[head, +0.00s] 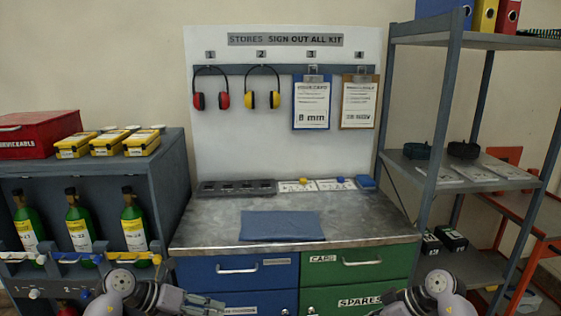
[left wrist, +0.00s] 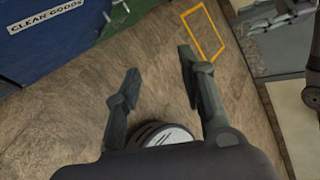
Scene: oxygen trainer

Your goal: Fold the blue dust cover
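The blue dust cover (head: 282,226) lies flat as a rectangle on the metal worktop, towards its front edge. My left gripper (head: 205,305) is low in front of the cabinet, below the worktop and apart from the cover. In the left wrist view my left gripper (left wrist: 155,70) has its two fingers spread, with only floor between them. My right gripper (head: 392,303) is at the bottom edge of the head view, in front of the green drawers. Its fingers are too small and cut off to tell their state.
The metal worktop (head: 365,215) is bare around the cover. A grey tray (head: 236,187), small cards and a blue box (head: 366,182) stand along its back. A cabinet with green bottles (head: 133,220) is at left. Grey shelving (head: 425,175) stands at right.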

